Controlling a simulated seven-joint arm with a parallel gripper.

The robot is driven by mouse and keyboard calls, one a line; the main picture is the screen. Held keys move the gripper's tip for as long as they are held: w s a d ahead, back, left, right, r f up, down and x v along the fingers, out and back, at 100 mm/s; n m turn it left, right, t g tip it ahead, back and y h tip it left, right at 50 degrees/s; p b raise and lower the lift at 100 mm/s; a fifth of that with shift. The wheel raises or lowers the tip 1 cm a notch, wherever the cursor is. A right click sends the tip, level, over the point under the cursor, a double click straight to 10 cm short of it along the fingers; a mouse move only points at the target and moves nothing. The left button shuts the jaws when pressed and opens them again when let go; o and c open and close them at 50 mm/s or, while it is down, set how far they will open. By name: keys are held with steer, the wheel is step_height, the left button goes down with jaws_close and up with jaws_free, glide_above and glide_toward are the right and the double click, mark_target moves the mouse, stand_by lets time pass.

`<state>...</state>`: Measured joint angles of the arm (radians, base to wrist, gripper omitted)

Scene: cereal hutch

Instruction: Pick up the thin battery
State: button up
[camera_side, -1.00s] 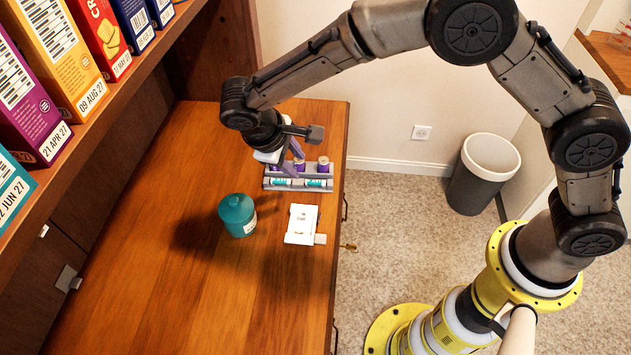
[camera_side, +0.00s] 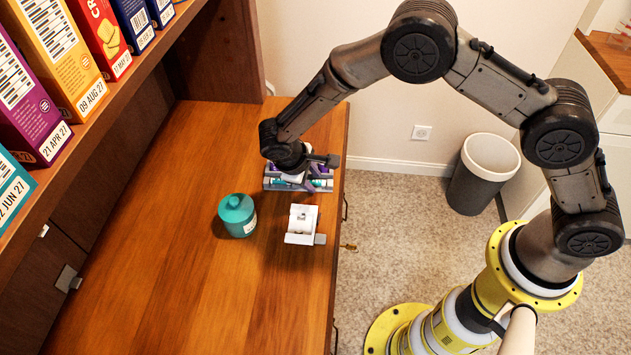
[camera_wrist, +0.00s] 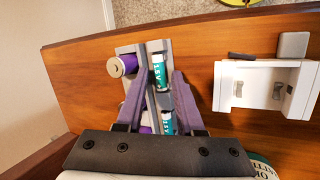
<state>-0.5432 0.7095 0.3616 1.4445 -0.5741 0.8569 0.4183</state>
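The battery tray (camera_wrist: 127,49) is grey and sits near the desk's far right corner; it also shows in the side view (camera_side: 268,185), partly covered by my gripper. It holds thin white-and-teal batteries, one (camera_wrist: 160,71) at the outer end and another (camera_wrist: 167,122) nearer my wrist. Thicker purple batteries (camera_wrist: 122,66) lie beside them. My gripper (camera_wrist: 159,80) is open and low over the tray, its purple fingers on either side of the thin-battery row. It also shows in the side view (camera_side: 300,178). Whether the fingers touch a battery is unclear.
A white device with an open bay (camera_side: 301,229) lies closer on the desk; it shows right of the tray in the wrist view (camera_wrist: 230,88). A teal lidded jar (camera_side: 237,215) stands left of it. Cereal boxes (camera_side: 62,60) line the shelf. The near desk is clear.

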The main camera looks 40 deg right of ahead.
steer(key=shift+d+f, duration=0.1)
steer(key=shift+f, duration=0.05)
steer(key=shift+c, duration=0.2)
jaws_close()
steer(key=shift+r, duration=0.7)
steer(key=s+d+r, duration=0.2)
steer(key=s+r, duration=0.4)
steer(key=s+d+r, duration=0.2)
steer(key=s+r, duration=0.3)
steer(key=s, duration=0.2)
steer(key=shift+d+r, duration=0.35)
